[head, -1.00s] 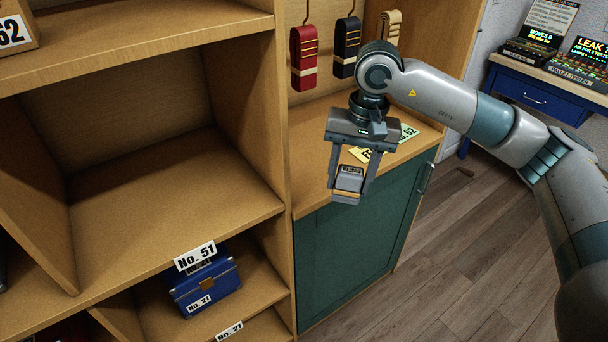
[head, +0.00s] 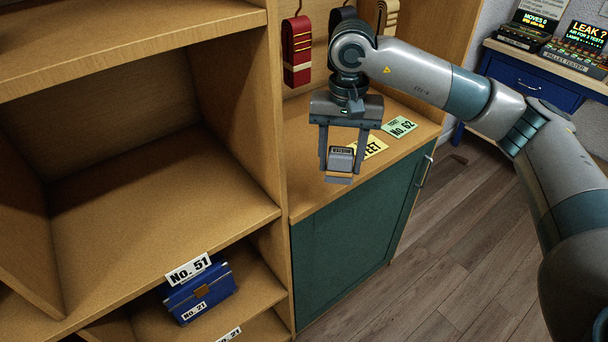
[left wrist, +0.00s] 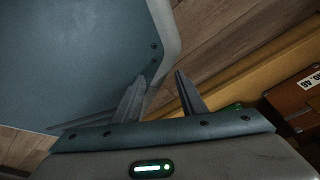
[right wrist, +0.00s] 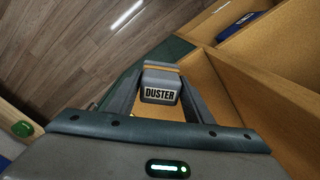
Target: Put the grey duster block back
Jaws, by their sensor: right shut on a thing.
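In the right wrist view the block (right wrist: 160,86), marked DUSTER, sits between the two fingers (right wrist: 160,92). My left gripper shows only in the left wrist view (left wrist: 160,76). Its fingers are apart with nothing between them.
The wooden shelf unit (head: 272,120) stands left, with a large empty compartment (head: 150,190). A blue box (head: 200,293) sits below it. Yellow (head: 372,148) and green (head: 400,127) cards lie on the counter (head: 310,185). A red strap bundle (head: 297,52) hangs behind.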

